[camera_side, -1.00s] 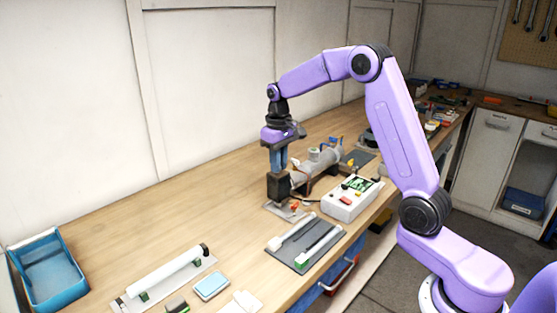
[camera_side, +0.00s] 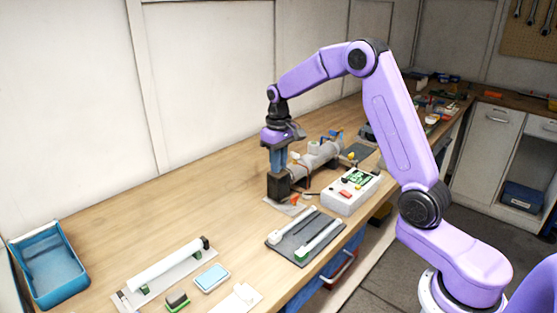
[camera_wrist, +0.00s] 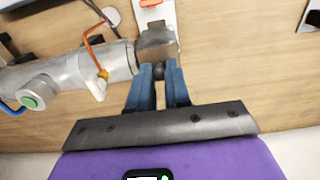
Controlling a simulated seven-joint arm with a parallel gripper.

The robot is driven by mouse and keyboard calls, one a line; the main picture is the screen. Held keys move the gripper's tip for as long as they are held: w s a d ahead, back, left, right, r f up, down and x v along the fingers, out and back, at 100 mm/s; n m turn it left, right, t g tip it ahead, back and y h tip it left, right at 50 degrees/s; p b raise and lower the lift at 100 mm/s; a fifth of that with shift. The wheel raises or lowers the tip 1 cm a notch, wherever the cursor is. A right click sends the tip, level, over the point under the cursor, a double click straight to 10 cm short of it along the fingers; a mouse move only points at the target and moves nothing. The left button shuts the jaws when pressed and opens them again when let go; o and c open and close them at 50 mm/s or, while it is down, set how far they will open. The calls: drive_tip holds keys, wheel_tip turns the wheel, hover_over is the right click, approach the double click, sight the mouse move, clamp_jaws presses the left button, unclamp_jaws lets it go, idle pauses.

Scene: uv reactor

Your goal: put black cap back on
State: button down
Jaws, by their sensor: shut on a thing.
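The black cap (camera_side: 279,187) is a dark block at the near left end of the grey reactor tube (camera_side: 322,158). My gripper (camera_side: 278,172) points down from above, its blue fingers shut on the cap. In the wrist view, the fingertips of my gripper (camera_wrist: 159,72) meet at the lower edge of the cap (camera_wrist: 157,42). The tube (camera_wrist: 60,75) lies to the left there, its end close against the cap. I cannot tell whether the cap is seated on the tube.
A white control box (camera_side: 350,195) stands right of the tube. A dark board (camera_side: 296,246) with white tubes lies in front. A lamp tube on a stand (camera_side: 165,265) and a blue bin (camera_side: 48,268) are at front left. The bench between is mostly clear.

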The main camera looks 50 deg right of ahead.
drive_tip(key=shift+f, duration=0.55)
drive_tip(key=c, duration=1)
unclamp_jaws()
wheel_tip(320, 180, up, 17)
drive_tip(key=shift+r, duration=0.2)
drive_tip(key=shift+a, duration=0.1)
